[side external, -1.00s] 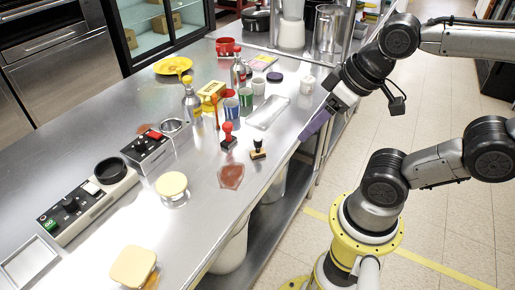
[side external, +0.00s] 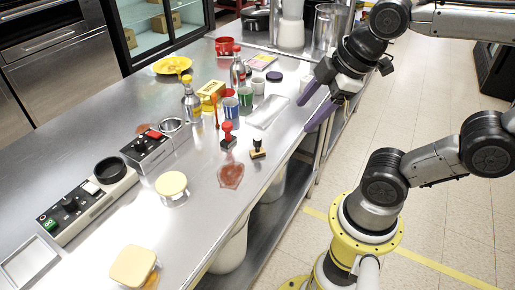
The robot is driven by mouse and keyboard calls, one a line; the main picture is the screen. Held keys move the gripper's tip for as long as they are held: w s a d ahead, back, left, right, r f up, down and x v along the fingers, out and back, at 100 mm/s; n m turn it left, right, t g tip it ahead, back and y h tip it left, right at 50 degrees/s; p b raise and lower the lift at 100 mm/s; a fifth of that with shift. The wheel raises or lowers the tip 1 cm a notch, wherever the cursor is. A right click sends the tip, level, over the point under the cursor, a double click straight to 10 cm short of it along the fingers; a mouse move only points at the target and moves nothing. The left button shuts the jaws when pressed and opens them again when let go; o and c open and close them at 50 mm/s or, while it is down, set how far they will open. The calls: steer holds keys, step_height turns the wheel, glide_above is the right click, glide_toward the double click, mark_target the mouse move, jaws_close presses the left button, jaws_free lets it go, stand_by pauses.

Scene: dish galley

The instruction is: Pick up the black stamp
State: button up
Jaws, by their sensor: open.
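The black stamp (side external: 257,149) stands upright near the front edge of the steel counter, with a black knob handle and a pale brownish base. My gripper (side external: 311,110) is open and empty, with two purple fingers pointing down and left. It hangs above the counter's front edge, up and to the right of the black stamp and apart from it. A similar stamp with a red handle (side external: 228,135) stands just left of the black one.
Several cups, including a green cup (side external: 245,97), stand behind the stamps. A clear tray (side external: 268,111) lies between the stamps and my gripper. A reddish flat patch (side external: 231,175) lies in front of the red stamp. The steel counter (side external: 215,220) is bare toward the front.

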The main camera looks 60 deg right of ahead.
steer(key=w+d+r+n+g, duration=0.1)
steer(key=w+n, duration=0.4)
steer(key=n, duration=0.2)
steer(key=n+g+h, duration=0.1)
steer(key=n+g, duration=0.3)
steer(key=n, duration=0.3)
glide_above(257, 138)
step_height(257, 138, down, 14)
steer(key=shift+s+a, duration=0.15)
steer(key=shift+f, duration=2.7)
jaws_close()
